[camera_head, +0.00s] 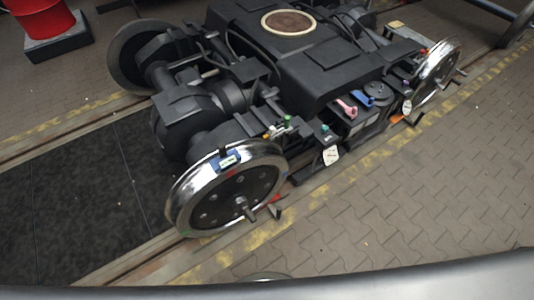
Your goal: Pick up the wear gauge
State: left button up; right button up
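A small blue device with a light display sits on the top of the near wheel's shiny rim; it looks like the wear gauge (229,161). A dark piece stands up at its upper left edge. The near wheel (228,188) is a steel disc with a polished tread and a dark face, on the near left corner of the bogie. Neither of my grippers is in view, and nothing holds the device.
The dark bogie (325,70) fills the middle and stands on rails. A pink-handled item (347,107) and other small coloured parts are along its near side. A red drum (42,18) stands back left. The paved floor (400,200) at the right is clear.

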aim_at(226, 159)
jog(key=z, duration=1.95)
jog(key=i, duration=2.15)
jog(key=u, duration=2.9)
